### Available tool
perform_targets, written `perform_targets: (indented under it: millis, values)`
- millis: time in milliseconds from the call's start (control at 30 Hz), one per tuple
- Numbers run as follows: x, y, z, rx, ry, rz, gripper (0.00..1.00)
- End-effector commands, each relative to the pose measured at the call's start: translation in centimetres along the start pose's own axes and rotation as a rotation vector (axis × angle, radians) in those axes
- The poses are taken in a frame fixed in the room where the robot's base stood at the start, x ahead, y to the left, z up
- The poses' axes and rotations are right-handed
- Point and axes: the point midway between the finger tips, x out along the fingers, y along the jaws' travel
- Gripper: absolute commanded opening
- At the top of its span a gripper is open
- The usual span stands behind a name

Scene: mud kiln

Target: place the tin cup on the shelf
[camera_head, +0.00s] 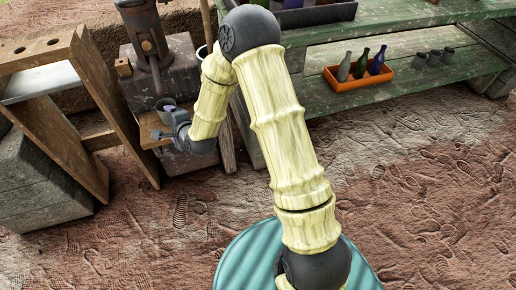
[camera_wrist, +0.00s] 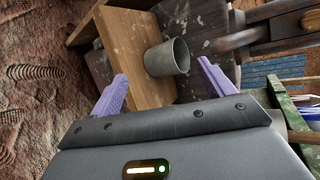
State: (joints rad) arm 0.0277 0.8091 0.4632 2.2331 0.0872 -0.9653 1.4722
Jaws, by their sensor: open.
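The grey tin cup (camera_wrist: 168,57) stands on a brown wooden board (camera_wrist: 130,45) in the wrist view, its open mouth towards the right. My gripper (camera_wrist: 162,72) is open, with its two purple fingers spread and the cup just beyond and between their tips. I see no clear contact. In the head view my gripper (camera_head: 171,122) is beside the cup (camera_head: 160,111), which it partly hides. The green shelf unit (camera_head: 395,92) stands to the right, with a lower shelf board.
An orange tray (camera_head: 358,82) with several bottles and a group of grey cups (camera_head: 434,57) occupy the lower shelf. A wooden frame (camera_head: 100,85) stands left of my gripper, and a dark metal device (camera_head: 146,40) stands behind it. Open ground lies in front of the shelf.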

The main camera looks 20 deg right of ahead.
Motion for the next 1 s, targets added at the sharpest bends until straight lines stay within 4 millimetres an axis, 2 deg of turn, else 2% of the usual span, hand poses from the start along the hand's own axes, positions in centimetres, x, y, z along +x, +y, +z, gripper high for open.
perform_targets:
  millis: [100, 267, 400, 467, 600, 733, 833, 1000]
  values:
    - [-3.0, -0.5, -1.7, -0.290, 0.018, 0.129, 0.81]
    - [-8.0, -0.3, -4.5, -0.644, 0.017, 0.324, 0.81]
    - [-13.3, 0.0, -6.9, -0.910, -0.017, 0.503, 0.81]
    - [-15.8, 0.2, -7.8, -1.013, -0.046, 0.579, 0.81]
    - [-22.2, 1.0, -9.5, -1.213, -0.146, 0.750, 0.81]
    - [-27.4, 2.1, -10.2, -1.341, -0.265, 0.869, 0.81]
    - [-29.6, 2.6, -10.4, -1.390, -0.331, 0.915, 0.81]
    - [-30.4, 3.0, -10.4, -1.407, -0.362, 0.932, 0.81]
